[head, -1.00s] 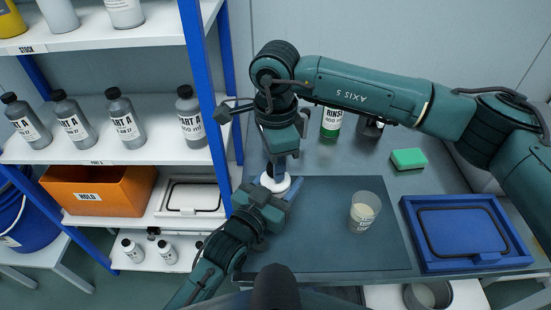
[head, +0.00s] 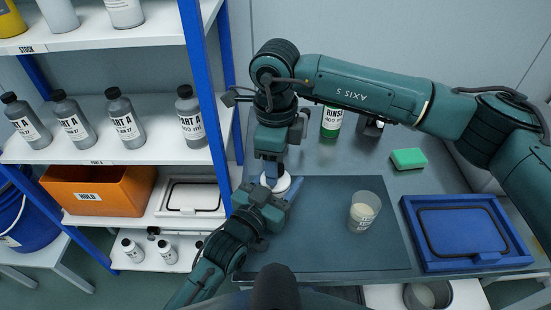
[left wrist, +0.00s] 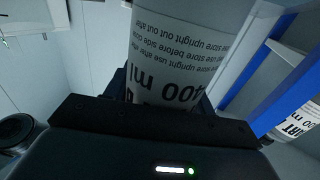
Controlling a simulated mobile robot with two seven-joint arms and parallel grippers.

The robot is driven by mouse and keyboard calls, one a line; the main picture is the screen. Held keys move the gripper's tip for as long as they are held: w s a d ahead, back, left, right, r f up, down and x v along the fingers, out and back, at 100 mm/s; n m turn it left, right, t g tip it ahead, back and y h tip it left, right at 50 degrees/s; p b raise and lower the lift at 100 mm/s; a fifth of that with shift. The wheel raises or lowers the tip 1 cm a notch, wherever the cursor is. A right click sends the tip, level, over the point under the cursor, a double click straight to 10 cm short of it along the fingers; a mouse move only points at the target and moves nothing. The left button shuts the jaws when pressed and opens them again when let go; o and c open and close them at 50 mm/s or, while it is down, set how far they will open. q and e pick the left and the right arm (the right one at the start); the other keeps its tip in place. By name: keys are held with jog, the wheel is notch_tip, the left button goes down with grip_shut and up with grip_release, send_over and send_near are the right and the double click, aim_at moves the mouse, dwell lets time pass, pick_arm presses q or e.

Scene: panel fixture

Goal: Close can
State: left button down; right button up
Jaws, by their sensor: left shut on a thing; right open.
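The can (head: 284,186) is a pale container of which only a white part shows in the head view, at the left edge of the dark mat. In the left wrist view its white label (left wrist: 185,60) reads 400 ml. My left gripper (head: 270,191) is shut on it from the near side. My right gripper (head: 270,178) points down directly over its top and is open. The right fingers hide most of the top, so I cannot tell whether a cap sits there or whether they touch it.
A translucent cup (head: 364,212) stands on the mat (head: 330,250). A blue tray (head: 465,232) lies to the right, a green sponge (head: 408,159) behind it. A green-labelled rinse bottle (head: 331,122) stands at the back. The blue-post shelf (head: 205,90) rises close on the left.

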notch_tip(320, 180, up, 4)
jog(key=shift+r, duration=0.15)
jog(key=shift+c, duration=0.3)
jog(key=n, duration=0.1)
jog(key=r+n, duration=0.1)
jog(key=n, duration=0.3)
jog(key=shift+r, duration=0.3)
jog(key=n, duration=0.2)
jog(key=r+n, duration=0.1)
jog(key=n, duration=0.1)
jog(key=r+n, duration=0.1)
jog(key=n, duration=0.1)
jog(key=shift+f, duration=0.15)
jog(key=shift+f, duration=3.95)
